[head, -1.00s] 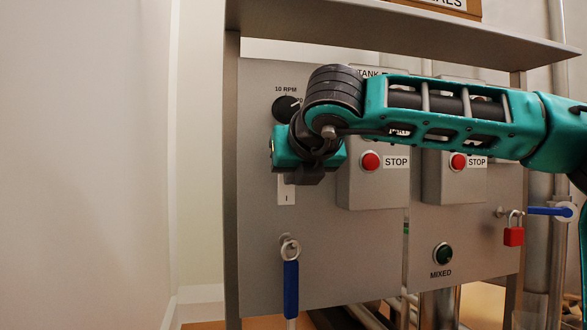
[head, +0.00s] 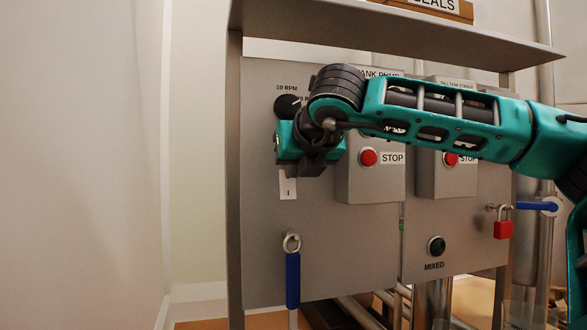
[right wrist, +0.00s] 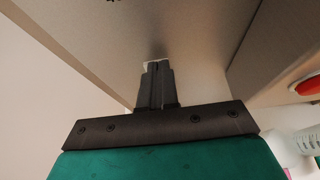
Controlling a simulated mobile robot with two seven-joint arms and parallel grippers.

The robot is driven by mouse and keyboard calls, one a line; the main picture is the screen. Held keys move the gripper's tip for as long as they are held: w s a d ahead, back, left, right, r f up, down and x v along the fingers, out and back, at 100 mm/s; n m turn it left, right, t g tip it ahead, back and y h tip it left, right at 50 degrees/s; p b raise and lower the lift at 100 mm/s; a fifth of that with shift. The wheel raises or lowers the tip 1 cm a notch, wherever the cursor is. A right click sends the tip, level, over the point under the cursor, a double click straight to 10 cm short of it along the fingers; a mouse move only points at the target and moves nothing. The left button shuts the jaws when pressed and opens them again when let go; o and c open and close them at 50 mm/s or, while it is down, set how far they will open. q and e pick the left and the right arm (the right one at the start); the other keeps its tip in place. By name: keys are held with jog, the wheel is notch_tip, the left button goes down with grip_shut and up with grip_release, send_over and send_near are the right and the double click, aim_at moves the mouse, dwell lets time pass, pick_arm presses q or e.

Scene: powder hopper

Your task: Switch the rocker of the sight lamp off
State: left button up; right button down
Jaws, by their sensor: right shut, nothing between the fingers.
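The sight lamp is not clearly identifiable. A white plate (head: 288,189) marked "I" shows on the grey panel at the left in the head view; its upper part is hidden behind my right gripper, so I cannot see the rocker's position. My right gripper (head: 308,168) is in front of the panel, just above and right of the visible plate. In the right wrist view its fingers (right wrist: 156,68) are shut and empty, with their tips close to the panel and a small white patch behind them. I cannot tell whether they touch. My left gripper is not in view.
A black knob (head: 288,107) sits just above my gripper. Boxes with red STOP buttons (head: 369,158) stand out from the panel to the right. A blue-handled valve (head: 292,278) hangs below, and a red padlock (head: 503,229) is at the right. A shelf (head: 400,30) overhangs the panel.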

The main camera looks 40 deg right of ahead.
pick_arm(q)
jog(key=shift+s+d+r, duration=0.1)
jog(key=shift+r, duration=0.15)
pick_arm(e)
jog(key=shift+a+r, duration=0.1)
jog(key=shift+r, duration=0.7)
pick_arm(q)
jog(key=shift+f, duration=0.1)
